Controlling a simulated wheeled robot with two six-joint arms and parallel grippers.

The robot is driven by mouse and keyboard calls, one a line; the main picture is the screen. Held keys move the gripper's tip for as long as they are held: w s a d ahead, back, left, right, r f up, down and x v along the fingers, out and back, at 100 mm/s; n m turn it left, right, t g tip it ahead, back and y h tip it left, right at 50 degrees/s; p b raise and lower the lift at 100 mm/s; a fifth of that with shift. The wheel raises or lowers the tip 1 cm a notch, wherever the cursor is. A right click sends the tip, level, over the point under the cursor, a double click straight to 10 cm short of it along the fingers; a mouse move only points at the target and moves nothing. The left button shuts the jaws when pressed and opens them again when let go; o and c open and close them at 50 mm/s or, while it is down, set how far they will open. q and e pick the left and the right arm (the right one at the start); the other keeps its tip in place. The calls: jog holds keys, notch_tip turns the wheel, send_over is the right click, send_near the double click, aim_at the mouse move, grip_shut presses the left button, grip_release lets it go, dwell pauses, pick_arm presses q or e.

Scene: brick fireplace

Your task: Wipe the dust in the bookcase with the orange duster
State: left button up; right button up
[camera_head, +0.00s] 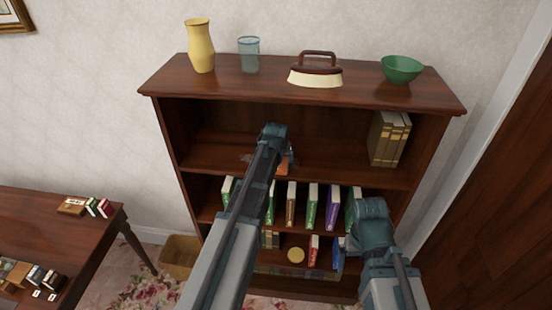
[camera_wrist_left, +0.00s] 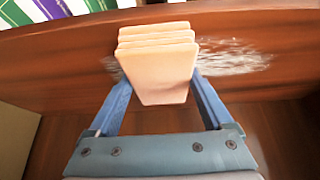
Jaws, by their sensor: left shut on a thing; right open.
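The wooden bookcase (camera_head: 425,95) stands against the wall. My left arm reaches into its upper compartment, and my left gripper (camera_wrist_left: 156,92) is shut on the orange duster (camera_wrist_left: 155,65). In the head view only a small part of the duster (camera_head: 283,167) shows past the wrist. Pale grey dust (camera_wrist_left: 232,56) lies on the shelf board beside the duster, with a fainter bit on its other side. In the head view a little dust (camera_head: 245,158) shows left of my wrist. My right gripper (camera_head: 346,243) is open and empty in front of the lower shelves.
Thick books (camera_head: 388,138) stand right in the upper compartment. Several books (camera_head: 312,205) fill the shelf below. A table (camera_head: 60,225) is at left.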

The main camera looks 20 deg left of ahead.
aim_at(298, 164)
pick_arm(q)
jog(key=shift+w+d, duration=0.2)
jog(key=shift+d, duration=0.5)
jog(key=shift+w+d, duration=0.15)
jog(key=shift+d, duration=0.55)
jog(key=shift+d, duration=0.1)
jog(key=shift+w+d+f, duration=0.1)
jog(key=shift+w+d, duration=0.1)
jog(key=shift+d, duration=0.65)
jog(key=shift+w+d, duration=0.15)
jog(key=shift+d, duration=0.7)
jog(key=shift+s+a, duration=0.2)
jog(key=shift+a, duration=0.75)
jog(key=shift+s+a, duration=0.15)
jog(key=shift+a, duration=0.8)
jog(key=shift+s+a, duration=0.25)
jog(key=shift+a, duration=0.65)
jog(key=shift+s+a, duration=0.25)
jog(key=shift+a, duration=0.6)
